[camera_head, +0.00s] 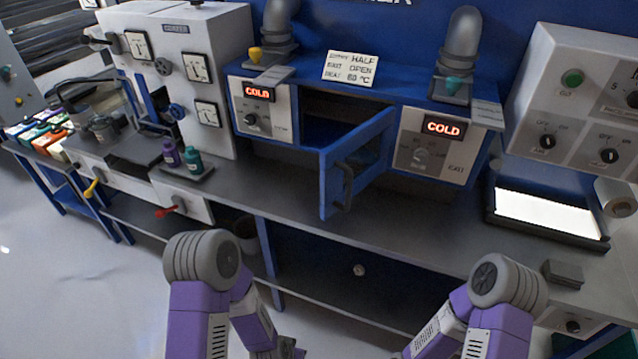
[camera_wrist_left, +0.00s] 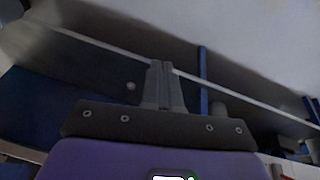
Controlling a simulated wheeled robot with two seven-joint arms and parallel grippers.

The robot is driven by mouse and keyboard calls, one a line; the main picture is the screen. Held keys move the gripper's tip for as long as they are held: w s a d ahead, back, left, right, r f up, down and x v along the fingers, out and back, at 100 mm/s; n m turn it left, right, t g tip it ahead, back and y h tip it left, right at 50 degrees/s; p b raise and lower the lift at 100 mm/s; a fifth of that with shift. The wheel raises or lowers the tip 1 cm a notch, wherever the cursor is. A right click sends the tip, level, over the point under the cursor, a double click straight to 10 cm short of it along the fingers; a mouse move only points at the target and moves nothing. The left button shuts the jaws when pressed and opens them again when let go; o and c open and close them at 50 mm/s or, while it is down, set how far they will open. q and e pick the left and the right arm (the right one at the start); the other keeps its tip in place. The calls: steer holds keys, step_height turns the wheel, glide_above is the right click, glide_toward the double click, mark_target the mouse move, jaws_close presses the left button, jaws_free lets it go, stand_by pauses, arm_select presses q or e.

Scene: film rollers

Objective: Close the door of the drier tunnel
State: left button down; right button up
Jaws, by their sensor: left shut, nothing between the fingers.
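The drier tunnel (camera_head: 385,92) is a blue unit on the workbench, with a red COLD display on each side of its dark opening (camera_head: 325,128). Its blue-framed door (camera_head: 329,195) stands open, swung out toward me from the right side of the opening. A dark handle (camera_head: 346,188) is on the door near its free edge. My left gripper (camera_head: 288,347) is low at the bottom of the head view, in front of the bench and away from the door. The left wrist view shows its fingers (camera_wrist_left: 163,72) shut and empty. My right gripper (camera_head: 398,355) barely shows at the bottom edge.
The bench top (camera_head: 290,190) is clear in front of the tunnel. A small tray with purple and teal bottles (camera_head: 182,158) stands to the left. A lit white panel (camera_head: 545,213) lies to the right. Blue legs and a lower shelf are under the bench.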

arm_select(q)
steer(key=w+d+r+m+t+y+p, duration=0.2)
steer(key=w+r+m+t, duration=0.2)
steer(key=w+r, duration=0.3)
steer(key=m+t+y+p, duration=0.2)
steer(key=m+t+p, duration=0.4)
steer(key=m+t, duration=0.5)
glide_toward(328, 181)
steer(key=s+d, duration=0.4)
steer(key=s, duration=0.2)
steer(key=w+a, duration=0.1)
steer(key=w, duration=0.2)
steer(key=w+a+b, duration=0.1)
steer(key=w, duration=0.3)
steer(key=w+a, duration=0.1)
steer(key=w, duration=0.3)
steer(key=shift+w+a, duration=0.1)
steer(key=shift+a, duration=0.15)
steer(key=shift+w+a, duration=0.4)
steer(key=shift+a, duration=0.05)
steer(key=shift+a, duration=0.15)
